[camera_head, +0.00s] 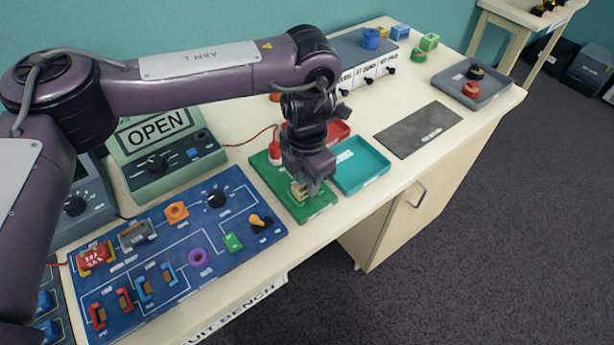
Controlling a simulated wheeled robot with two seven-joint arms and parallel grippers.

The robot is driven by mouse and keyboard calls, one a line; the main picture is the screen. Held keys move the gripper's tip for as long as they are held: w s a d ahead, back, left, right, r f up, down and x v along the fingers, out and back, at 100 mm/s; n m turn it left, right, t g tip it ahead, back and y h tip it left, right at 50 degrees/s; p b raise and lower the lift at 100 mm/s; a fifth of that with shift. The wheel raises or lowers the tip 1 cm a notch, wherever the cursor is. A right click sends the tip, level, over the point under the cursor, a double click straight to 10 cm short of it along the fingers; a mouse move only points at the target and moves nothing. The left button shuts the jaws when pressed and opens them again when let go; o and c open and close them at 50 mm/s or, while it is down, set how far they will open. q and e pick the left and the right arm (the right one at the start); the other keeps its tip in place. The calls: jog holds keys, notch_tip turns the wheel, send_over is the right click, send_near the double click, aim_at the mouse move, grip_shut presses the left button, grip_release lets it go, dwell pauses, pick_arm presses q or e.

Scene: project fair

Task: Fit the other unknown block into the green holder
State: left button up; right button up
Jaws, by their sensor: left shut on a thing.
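My left gripper (303,189) points down over the green holder (272,182), a flat green board on the bench. It is shut on a small beige block (298,190) at the board's right part. The fingers hide much of the block, and I cannot tell whether it is seated in the holder or just above it. A red-and-white piece (275,152) stands at the board's back left. My right gripper is not in view.
A teal tray (377,181) lies close right of the holder, with a red tray (336,131) behind it. A blue circuit panel (128,291) lies at front left. A green OPEN device (165,180) stands behind. A grey mat (402,143) and grey tray (493,97) lie right.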

pick_arm(q)
jog(key=shift+f, duration=0.35)
jog(key=o, duration=1.5)
jog(key=shift+o, duration=0.2)
jog(key=shift+r, duration=0.1)
jog(key=shift+r+p, duration=3.45)
jog(key=shift+r, duration=0.55)
jog(key=shift+f, duration=0.1)
